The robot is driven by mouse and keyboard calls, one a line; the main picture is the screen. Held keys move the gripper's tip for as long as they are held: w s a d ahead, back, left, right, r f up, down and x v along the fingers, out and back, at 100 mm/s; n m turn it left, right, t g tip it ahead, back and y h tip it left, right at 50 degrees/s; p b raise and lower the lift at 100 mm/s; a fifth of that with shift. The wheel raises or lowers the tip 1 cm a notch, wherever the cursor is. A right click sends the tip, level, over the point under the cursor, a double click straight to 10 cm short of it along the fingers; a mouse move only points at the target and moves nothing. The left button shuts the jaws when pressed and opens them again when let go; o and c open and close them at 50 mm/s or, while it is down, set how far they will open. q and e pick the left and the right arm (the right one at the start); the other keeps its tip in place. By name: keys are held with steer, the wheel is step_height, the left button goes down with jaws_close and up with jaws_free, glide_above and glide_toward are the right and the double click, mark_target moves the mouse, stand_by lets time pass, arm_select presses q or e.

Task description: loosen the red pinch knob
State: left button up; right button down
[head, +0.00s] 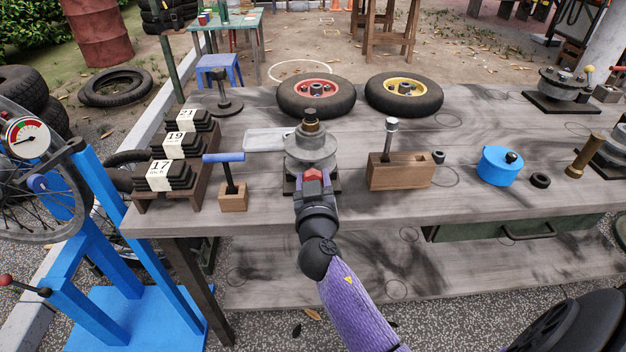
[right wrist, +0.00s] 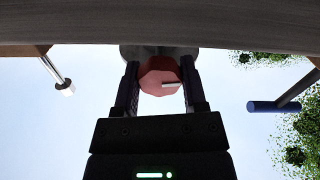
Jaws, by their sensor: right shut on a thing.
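The red pinch knob (head: 314,174) is on the front of a grey stepped metal fixture (head: 311,148) with a dark base near the table's front edge. In the right wrist view the knob (right wrist: 153,76) is a red faceted piece with a small pale bar on its face. It sits between the two dark fingers of my right gripper (right wrist: 158,90). My right gripper (head: 313,183) is shut on the knob, reaching it from the front. Its fingers partly cover the knob in the head view. My left gripper is out of view.
A wooden block with a blue T-handle (head: 233,198) stands left of the fixture. A wooden block with a metal-headed tool (head: 385,171) stands right. Two wheels (head: 316,94) lie behind. A blue pot (head: 499,166) is farther right. The wooden tabletop (head: 450,192) is bare in places.

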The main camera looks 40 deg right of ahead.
steer(key=n, duration=0.4)
steer(key=shift+n, duration=0.3)
steer(key=n, duration=0.2)
steer(key=shift+n, duration=0.3)
steer(key=n+p, duration=0.1)
steer(key=n, duration=0.3)
steer(key=shift+r+n, duration=0.1)
steer(key=shift+n, duration=1.3)
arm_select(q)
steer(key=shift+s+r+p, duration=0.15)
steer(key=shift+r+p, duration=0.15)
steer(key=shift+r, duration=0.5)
arm_select(e)
steer(key=shift+n, duration=1.2)
